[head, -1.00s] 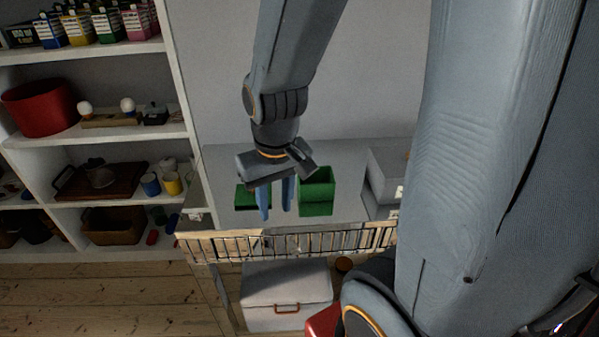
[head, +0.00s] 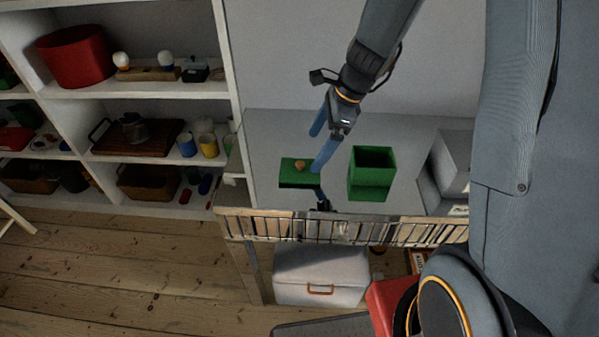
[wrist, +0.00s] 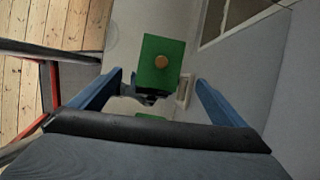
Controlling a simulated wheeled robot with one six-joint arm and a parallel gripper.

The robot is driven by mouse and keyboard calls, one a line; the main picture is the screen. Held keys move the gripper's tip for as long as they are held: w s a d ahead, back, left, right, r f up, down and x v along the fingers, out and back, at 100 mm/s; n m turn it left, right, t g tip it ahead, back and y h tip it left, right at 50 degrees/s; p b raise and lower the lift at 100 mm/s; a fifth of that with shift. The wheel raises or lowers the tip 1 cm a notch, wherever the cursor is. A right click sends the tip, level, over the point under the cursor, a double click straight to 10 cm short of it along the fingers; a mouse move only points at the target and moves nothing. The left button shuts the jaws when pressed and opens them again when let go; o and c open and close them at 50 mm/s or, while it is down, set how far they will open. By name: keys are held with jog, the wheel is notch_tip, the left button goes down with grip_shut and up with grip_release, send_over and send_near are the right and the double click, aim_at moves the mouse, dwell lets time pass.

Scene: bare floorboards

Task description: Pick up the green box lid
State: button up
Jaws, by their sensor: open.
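The green box lid (head: 290,180) lies on the grey tabletop, with a round wooden knob (head: 300,166) on top. The open green box (head: 371,176) stands to its right. My gripper (head: 318,149) is open and empty, its blue fingers near the lid's right side in the head view. In the wrist view the lid (wrist: 158,75) with its knob (wrist: 161,62) shows ahead, between and beyond the two blue fingertips. A dark object (head: 323,205) stands at the table's front edge; in the wrist view a dark piece covers the lid's near edge.
The grey table (head: 270,140) has a slatted front rail (head: 340,229). A grey box (head: 452,160) stands at its right end. White shelves (head: 232,75) with several items stand at the left. A white chest (head: 322,274) is below the table.

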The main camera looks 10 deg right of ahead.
aim_at(300, 168)
jog(key=shift+w+a+f+m, duration=0.2)
jog(key=shift+w+f+m, duration=0.1)
jog(key=shift+f, duration=0.1)
jog(key=shift+x, duration=0.85)
jog(key=p+x, duration=0.1)
jog(key=x, duration=0.4)
jog(key=shift+s+a+f, duration=0.2)
jog(key=shift+s+f, duration=0.05)
jog(key=shift+f, duration=0.05)
jog(key=c, duration=1.1)
jog(key=shift+r, duration=0.1)
jog(key=shift+c, duration=0.2)
